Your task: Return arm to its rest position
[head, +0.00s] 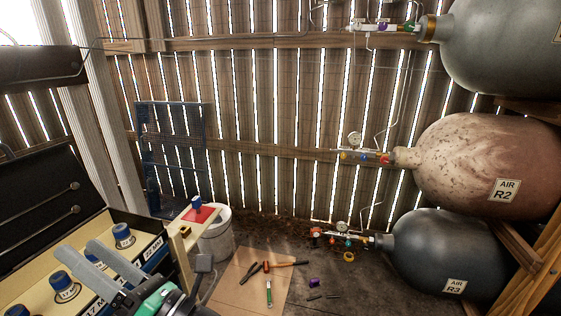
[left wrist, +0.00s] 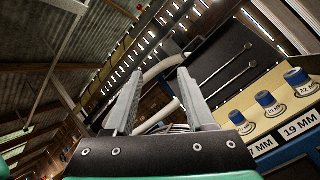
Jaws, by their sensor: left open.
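My left gripper (head: 78,248) is at the lower left of the head view, over the front of an open case (head: 100,228). Its two grey fingers are apart with nothing between them. The left wrist view shows the same open, empty fingers (left wrist: 159,74), pointing up toward the dark case lid (left wrist: 235,45) and its two metal rods. Blue-topped sockets stand in the case, one (head: 122,235) to the right of the fingers and another (head: 65,286) below and left of them. My right gripper is in neither view.
Three air tanks, including R2 (head: 470,165) and R3 (head: 440,250), fill the right side, with valves and gauges on their necks. A white bucket (head: 217,240) stands beside a small ledge. Hand tools lie on a brown mat (head: 240,285) on the floor.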

